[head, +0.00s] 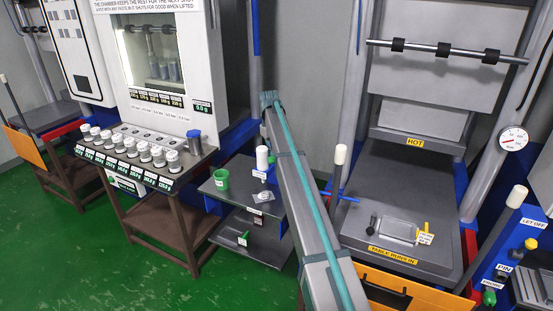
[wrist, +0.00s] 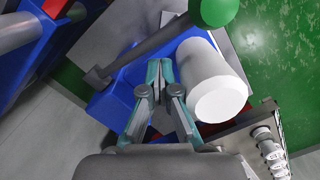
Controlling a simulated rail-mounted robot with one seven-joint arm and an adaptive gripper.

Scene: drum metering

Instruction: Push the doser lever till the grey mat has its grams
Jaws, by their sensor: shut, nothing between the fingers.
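In the wrist view, the doser has a blue body (wrist: 118,98), a white canister (wrist: 222,100) and a grey lever (wrist: 140,52) ending in a green ball (wrist: 215,10). My gripper (wrist: 158,68) is shut and empty. Its tips appear over the blue body, between lever and canister; I cannot tell whether they touch the lever. In the head view, the doser's white canister (head: 262,158) stands on a small side table. A pale grey patch, perhaps the mat (head: 264,196), lies in front of it; its load is unreadable. My gripper cannot be made out there.
A rack of lidded jars (head: 130,147) is further left. A press with a flat table (head: 385,245) stands right, beyond my arm.

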